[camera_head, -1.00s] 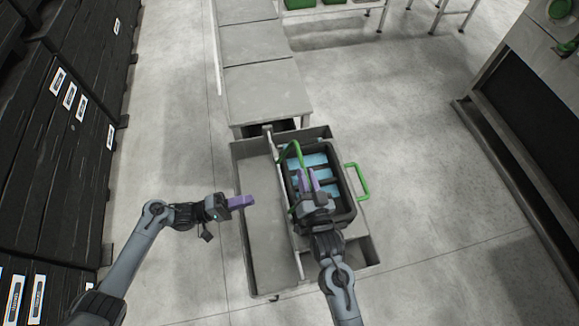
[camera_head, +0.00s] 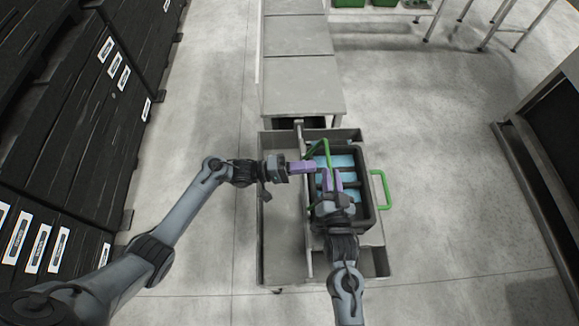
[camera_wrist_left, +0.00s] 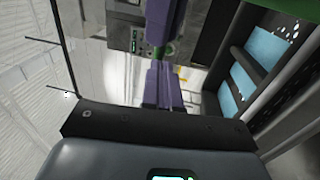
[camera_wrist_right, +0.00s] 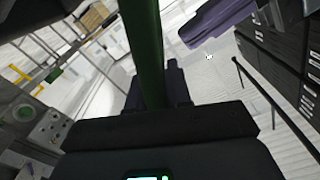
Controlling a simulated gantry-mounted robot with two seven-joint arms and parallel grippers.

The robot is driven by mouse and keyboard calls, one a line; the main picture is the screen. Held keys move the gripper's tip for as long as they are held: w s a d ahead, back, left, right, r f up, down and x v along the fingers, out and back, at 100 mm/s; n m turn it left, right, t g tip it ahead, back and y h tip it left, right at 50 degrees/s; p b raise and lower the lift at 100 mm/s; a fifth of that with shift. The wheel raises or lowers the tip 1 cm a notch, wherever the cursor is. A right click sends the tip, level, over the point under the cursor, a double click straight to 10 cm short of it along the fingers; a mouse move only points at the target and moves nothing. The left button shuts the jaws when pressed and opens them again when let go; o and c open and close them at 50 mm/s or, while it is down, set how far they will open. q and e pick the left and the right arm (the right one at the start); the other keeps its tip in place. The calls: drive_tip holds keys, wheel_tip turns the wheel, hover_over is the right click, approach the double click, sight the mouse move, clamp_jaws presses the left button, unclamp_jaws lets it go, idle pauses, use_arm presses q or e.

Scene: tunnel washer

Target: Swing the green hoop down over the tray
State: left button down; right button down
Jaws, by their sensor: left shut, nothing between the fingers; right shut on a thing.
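The dark tray (camera_head: 381,218) holds light blue items (camera_head: 346,160) and sits in the right half of the grey cart. A green hoop (camera_head: 327,150) stands up at the tray's left side, and another green hoop (camera_head: 381,188) sticks out at its right side. My right gripper (camera_head: 332,180) is over the tray, shut on a green hoop; in the right wrist view the green bar (camera_wrist_right: 145,50) runs between its fingers. My left gripper (camera_head: 303,167) is shut and empty, its purple fingertips close to the left hoop. I cannot tell whether they touch it.
The grey cart (camera_head: 281,235) has an empty left compartment and abuts a grey conveyor (camera_head: 302,85). Dark cabinets (camera_head: 75,130) line the left. A dark machine (camera_head: 545,140) stands at right. Green crates (camera_head: 382,3) are at the back. Floor right of the cart is clear.

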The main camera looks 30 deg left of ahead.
use_arm(q)
drive_tip(key=shift+x, duration=1.4)
use_arm(e)
drive_tip(key=shift+f, duration=0.1)
